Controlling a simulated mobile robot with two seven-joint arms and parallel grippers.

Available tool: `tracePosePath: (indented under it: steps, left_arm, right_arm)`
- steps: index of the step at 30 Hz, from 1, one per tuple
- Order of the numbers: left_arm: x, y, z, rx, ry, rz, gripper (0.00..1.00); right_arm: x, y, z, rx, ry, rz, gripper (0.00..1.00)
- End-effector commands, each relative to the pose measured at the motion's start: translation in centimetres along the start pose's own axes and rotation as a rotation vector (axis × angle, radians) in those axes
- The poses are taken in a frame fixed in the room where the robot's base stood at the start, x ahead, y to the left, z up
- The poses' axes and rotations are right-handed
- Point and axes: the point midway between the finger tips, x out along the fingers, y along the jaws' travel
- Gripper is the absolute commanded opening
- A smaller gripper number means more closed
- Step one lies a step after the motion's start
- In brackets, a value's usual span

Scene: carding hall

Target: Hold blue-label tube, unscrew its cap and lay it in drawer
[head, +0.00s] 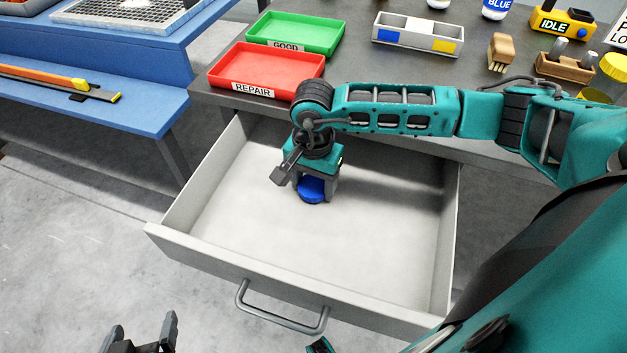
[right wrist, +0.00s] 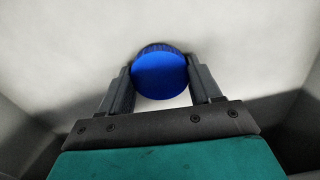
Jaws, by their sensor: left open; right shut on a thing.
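My right gripper (head: 313,185) reaches down into the open drawer (head: 390,245), shut on a blue cap (head: 311,191). In the right wrist view the round blue cap (right wrist: 160,76) sits between the two fingers, over the pale drawer floor. I cannot tell whether the cap touches the floor. The blue-label tube (head: 496,8) is white and stands on the bench at the top edge of the head view; its top is out of frame. My left gripper (head: 140,338) is open and empty at the bottom left, in front of the drawer.
The grey bench (head: 415,90) carries a red REPAIR tray (head: 312,78), a green GOOD tray (head: 335,38), a white divided box (head: 412,44), a brush (head: 500,52) and a yellow IDLE device (head: 553,22). A blue table (head: 140,95) stands left. The rest of the drawer is empty.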

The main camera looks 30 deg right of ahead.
Motion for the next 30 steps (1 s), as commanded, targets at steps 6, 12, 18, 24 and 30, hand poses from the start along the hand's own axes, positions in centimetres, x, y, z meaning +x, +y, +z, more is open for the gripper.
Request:
tracePosePath:
  steps: [6,12,18,24,30]
  left_arm:
    - [0.2,0.1,0.1,0.0,0.002,0.002,0.9]
    - [0.1,0.1,0.0,0.001,0.004,0.003,0.9]
    - [0.1,0.1,0.0,0.002,0.004,0.003,0.9]
    - [-0.1,0.1,-0.5,0.004,0.007,0.002,0.9]
    - [-0.3,-0.1,-0.7,0.006,0.012,-0.003,0.9]
  right_arm:
    - [0.3,0.0,0.0,0.0,0.0,0.0,0.66]
    - [0.2,0.0,0.0,0.0,0.0,0.0,0.85]
    - [0.2,0.0,0.0,0.0,0.0,0.0,0.89]
    - [-0.6,0.0,-0.1,0.0,0.0,-0.001,0.89]
    - [-4.4,-0.1,-0.1,-0.001,0.002,-0.004,0.89]
